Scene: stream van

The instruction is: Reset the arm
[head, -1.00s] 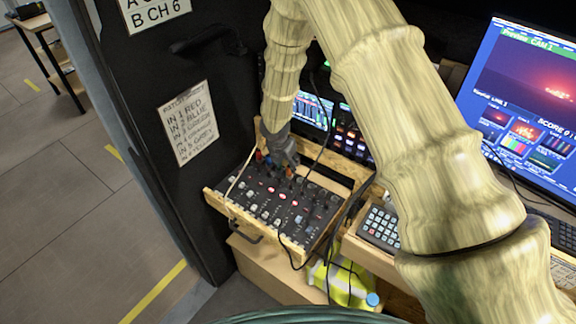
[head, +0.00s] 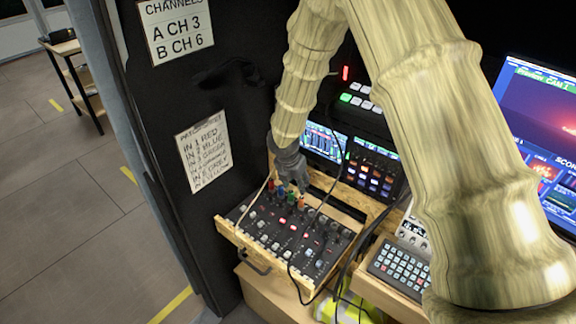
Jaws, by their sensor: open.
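My arm reaches in from the right of the head view and bends down at the upper middle. My gripper (head: 292,183) is dark grey and points down at the back edge of a black mixer panel (head: 290,238) in a wooden drawer. Its fingers are close to a row of coloured plugs (head: 280,193). They are small here, and I cannot tell whether they touch a plug. The gripper appears empty.
A patch sheet (head: 204,149) and a channel sign (head: 175,28) hang on the dark door at left. Black cables cross the mixer. Screens (head: 375,168), a keypad (head: 399,268) and a large monitor (head: 541,130) stand at right. Open floor (head: 70,200) lies at far left.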

